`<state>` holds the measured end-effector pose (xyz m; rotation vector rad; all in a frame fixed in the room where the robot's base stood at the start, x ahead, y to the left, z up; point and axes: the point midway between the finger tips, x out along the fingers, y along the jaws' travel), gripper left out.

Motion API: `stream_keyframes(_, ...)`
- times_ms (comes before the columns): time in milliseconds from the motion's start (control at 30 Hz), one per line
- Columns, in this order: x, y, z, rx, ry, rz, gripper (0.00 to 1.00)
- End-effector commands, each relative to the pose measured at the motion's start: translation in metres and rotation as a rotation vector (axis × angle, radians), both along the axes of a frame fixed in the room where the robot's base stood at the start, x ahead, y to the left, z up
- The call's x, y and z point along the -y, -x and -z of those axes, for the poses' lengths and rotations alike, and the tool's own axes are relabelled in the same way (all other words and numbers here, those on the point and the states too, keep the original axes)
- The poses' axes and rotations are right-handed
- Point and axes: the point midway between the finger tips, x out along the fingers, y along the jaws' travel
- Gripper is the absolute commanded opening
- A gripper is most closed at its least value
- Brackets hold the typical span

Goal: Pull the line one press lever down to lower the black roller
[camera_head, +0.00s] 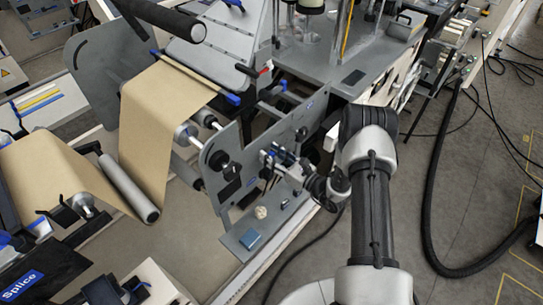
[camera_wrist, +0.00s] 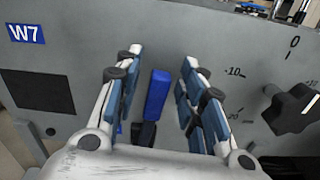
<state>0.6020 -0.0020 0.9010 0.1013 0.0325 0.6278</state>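In the wrist view a blue lever handle (camera_wrist: 157,94) on a dark stem stands upright in front of a grey panel (camera_wrist: 215,40). My gripper (camera_wrist: 160,60) is open, with one blue-padded finger on each side of the handle and visible gaps to both. The lower end of the handle is partly hidden by the gripper's base. In the head view my gripper (camera_head: 272,158) is at the side plate of the machine, and the lever there is too small to make out. A dark roller (camera_head: 160,15) shows at the top; I cannot tell whether it is the lever's roller.
A black star knob (camera_wrist: 291,108) beside a printed scale is right of the fingers. A blue W7 label (camera_wrist: 26,34) is at the left. Brown kraft web (camera_head: 160,120) runs over rollers left of my arm. A black hose (camera_head: 432,190) lies on the floor at right.

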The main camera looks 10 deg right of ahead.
Motion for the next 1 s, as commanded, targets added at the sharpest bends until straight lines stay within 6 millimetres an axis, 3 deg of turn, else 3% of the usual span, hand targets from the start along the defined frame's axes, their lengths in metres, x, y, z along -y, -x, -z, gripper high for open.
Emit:
stream_keyframes(333, -0.0030, -0.0040, -0.0002, 0.000, 0.000, 0.000, 0.37)
stream_keyframes(900, -0.0029, -0.0036, 0.0001, -0.001, 0.001, 0.000, 0.00)
stream_keyframes(1000, -0.0029, -0.0035, 0.0002, -0.001, 0.001, 0.000, 0.00)
